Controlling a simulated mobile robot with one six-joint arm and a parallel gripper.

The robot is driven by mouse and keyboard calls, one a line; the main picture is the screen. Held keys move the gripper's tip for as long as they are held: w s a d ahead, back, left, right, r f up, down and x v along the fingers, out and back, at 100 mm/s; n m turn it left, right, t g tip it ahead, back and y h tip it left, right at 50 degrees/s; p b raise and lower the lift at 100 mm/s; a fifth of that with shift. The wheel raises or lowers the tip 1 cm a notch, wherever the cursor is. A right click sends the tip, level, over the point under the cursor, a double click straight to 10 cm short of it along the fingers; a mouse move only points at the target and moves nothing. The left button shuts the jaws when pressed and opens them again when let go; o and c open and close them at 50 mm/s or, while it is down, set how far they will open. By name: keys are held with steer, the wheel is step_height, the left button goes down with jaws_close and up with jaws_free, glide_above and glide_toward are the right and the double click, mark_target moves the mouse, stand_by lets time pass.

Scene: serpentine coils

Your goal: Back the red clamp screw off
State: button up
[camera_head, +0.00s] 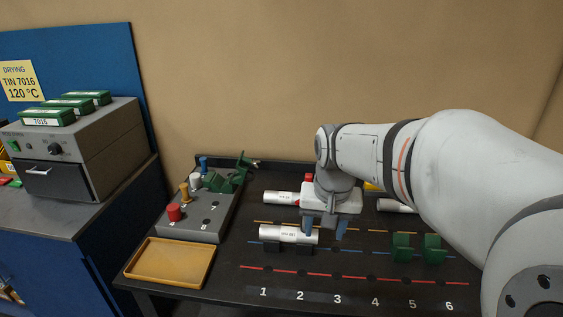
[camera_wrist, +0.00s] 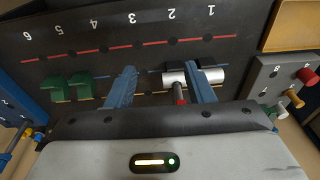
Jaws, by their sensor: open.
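My gripper (camera_head: 323,228) is open, its two blue fingers pointing down over the dark board, just right of a labelled white cylinder (camera_head: 285,235). In the wrist view the fingers (camera_wrist: 160,88) stand apart, and a small dark-red stub (camera_wrist: 180,93) shows between them, close to the right finger. A red piece (camera_head: 308,177) shows behind my wrist in the head view, partly hidden. It may be the same red part, the clamp screw; I cannot tell.
A grey block (camera_head: 205,227) at left holds several coloured knobs, one red (camera_head: 173,212). A yellow tray (camera_head: 165,268) lies in front of it. Green brackets (camera_head: 402,247) stand right of my gripper. Another white cylinder (camera_head: 279,197) lies behind. The numbered front strip is clear.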

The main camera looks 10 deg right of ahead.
steer(key=w+r+m+p, duration=0.1)
steer(key=w, duration=0.2)
steer(key=w+r+m+p, duration=0.1)
steer(key=w, duration=0.3)
steer(key=w+r+g+p, duration=0.1)
steer(key=w, duration=0.3)
steer(key=shift+d+m, duration=0.25)
steer(key=shift+m, duration=0.15)
steer(key=shift+c, duration=0.9)
steer(key=w, duration=0.3)
steer(key=w+m+p, duration=0.1)
steer(key=w, duration=0.1)
steer(key=w+f+m+p, duration=0.1)
steer(key=w, duration=0.2)
steer(key=shift+w+d+g, duration=0.3)
steer(key=shift+g, duration=0.1)
steer(key=shift+w+m, duration=0.3)
steer(key=shift+w+f+p, duration=0.1)
steer(key=shift+f+p, duration=0.2)
step_height(320, 180, down, 7)
steer(key=shift+f+p, duration=0.2)
steer(key=shift+p, duration=0.5)
steer(key=shift+c, duration=0.6)
jaws_close()
